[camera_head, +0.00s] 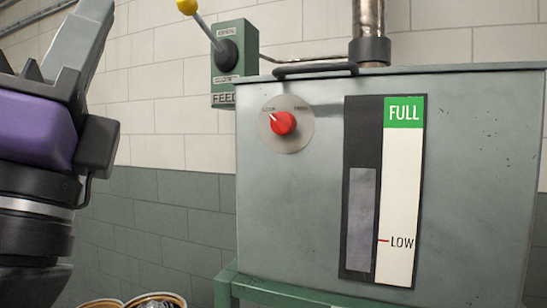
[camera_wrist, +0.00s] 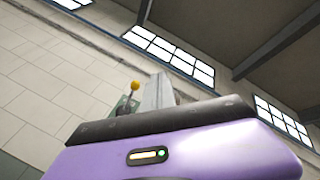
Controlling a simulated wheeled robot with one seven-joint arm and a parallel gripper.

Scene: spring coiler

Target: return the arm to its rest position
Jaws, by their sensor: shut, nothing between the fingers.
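My gripper (camera_head: 95,12) is at the upper left of the head view, on the purple wrist of my arm. Its grey fingers point upward and are shut, with nothing seen between them. The fingertips reach the top edge of that view. In the wrist view my gripper (camera_wrist: 159,82) shows as a grey shape rising beyond the dark edge of my purple wrist housing. In the head view my gripper is apart from the grey tank (camera_head: 300,200), to its left.
The tank has a red knob (camera_head: 283,123) and a level gauge with a FULL–LOW scale (camera_head: 402,200). A green FEED box (camera_head: 237,60) has a yellow-tipped lever (camera_head: 187,6). Round containers (camera_head: 150,301) stand at bottom left. The tank rests on a green stand (camera_head: 290,292).

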